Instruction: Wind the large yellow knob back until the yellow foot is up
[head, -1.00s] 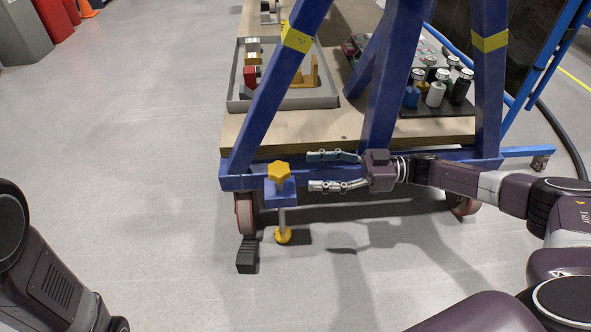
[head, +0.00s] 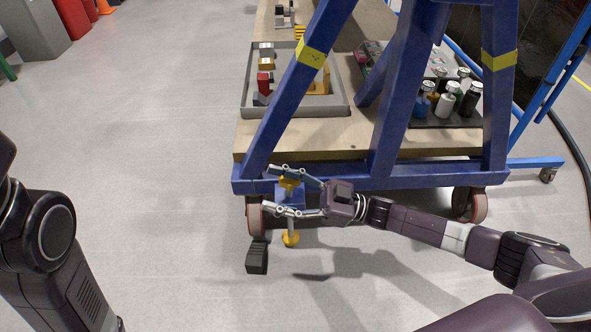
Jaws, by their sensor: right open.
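The large yellow knob (head: 288,181) sits on top of a blue bracket at the lower left corner of the blue frame. My right gripper (head: 269,188) is open, one finger behind the knob and one in front of it. The far finger partly covers the knob; I cannot tell whether either finger touches it. Below the bracket, the yellow foot (head: 291,239) hangs on a thin vertical rod, low by the floor. Whether it touches the floor is not clear. My left arm shows at the left edge, but its gripper is out of view.
A black pedal (head: 257,257) sticks out below the left caster (head: 254,216). A blue upright stands just behind the knob. The wooden shelf (head: 345,143) carries a grey tray (head: 296,113) and several bottles.

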